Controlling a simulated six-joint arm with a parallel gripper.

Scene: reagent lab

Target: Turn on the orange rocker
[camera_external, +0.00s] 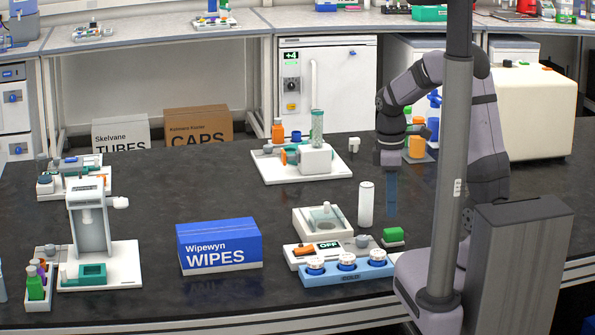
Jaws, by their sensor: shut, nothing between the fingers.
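The orange rocker (303,251) is a small orange piece at the left of a low white device (293,262) in the lower middle of the external view. A dark display (328,245) beside it reads OFF. The device also has a white upper part with a clear plate (325,215). My gripper (391,208) points straight down over the black bench, right of the device and apart from it. Its fingers are together and hold nothing. It is well above and to the right of the rocker.
A white cylinder (366,204) stands between my gripper and the device. A blue wipes box (219,246) stands to the left.

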